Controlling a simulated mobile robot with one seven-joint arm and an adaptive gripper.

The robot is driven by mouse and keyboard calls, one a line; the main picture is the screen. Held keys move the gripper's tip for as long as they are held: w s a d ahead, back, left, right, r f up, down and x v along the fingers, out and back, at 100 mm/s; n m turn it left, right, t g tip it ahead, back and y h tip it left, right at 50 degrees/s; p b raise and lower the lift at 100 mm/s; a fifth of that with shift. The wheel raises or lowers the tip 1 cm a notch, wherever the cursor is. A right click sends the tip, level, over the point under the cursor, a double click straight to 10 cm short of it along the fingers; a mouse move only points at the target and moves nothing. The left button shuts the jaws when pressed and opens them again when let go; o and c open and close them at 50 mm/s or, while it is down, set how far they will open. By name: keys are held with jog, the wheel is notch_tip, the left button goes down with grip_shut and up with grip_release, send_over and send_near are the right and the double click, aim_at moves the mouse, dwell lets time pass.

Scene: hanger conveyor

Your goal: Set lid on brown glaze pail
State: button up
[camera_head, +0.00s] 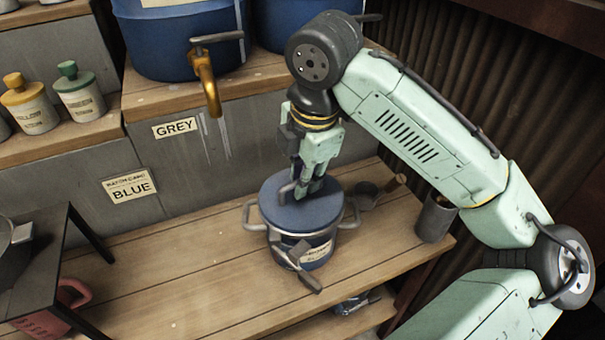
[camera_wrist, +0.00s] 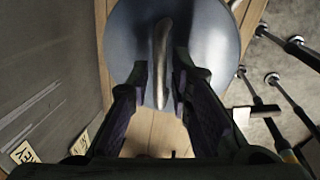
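The blue-grey lid (camera_head: 300,211) is over the mouth of the blue pail (camera_head: 318,257), which stands on the lower wooden shelf. The lid looks level and roughly lined up with the pail. I cannot tell if it rests on the rim or hovers just above. The pail has two metal side handles and a pale label, partly covered and unreadable. My gripper (camera_head: 305,192) points down at the lid's handle. In the wrist view my gripper (camera_wrist: 165,88) has its fingers close on both sides of the grey bar handle of the lid (camera_wrist: 205,35) and appears shut on it.
A metal tool (camera_head: 297,262) is at the pail's front. A ladle (camera_head: 368,192) and a dark cup (camera_head: 436,218) are to the right. A grey wall with GREY and BLUE signs stands behind. A dark table (camera_head: 50,265) and red can (camera_head: 55,312) are left. The shelf's middle-left is clear.

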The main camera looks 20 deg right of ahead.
aim_at(310, 205)
jog(key=o, duration=0.5)
jog(key=shift+o, duration=0.2)
notch_tip(310, 205, up, 12)
jog(key=s, duration=0.2)
jog(key=shift+s+d, duration=0.15)
jog(key=shift+d, duration=0.05)
jog(key=shift+f, duration=0.15)
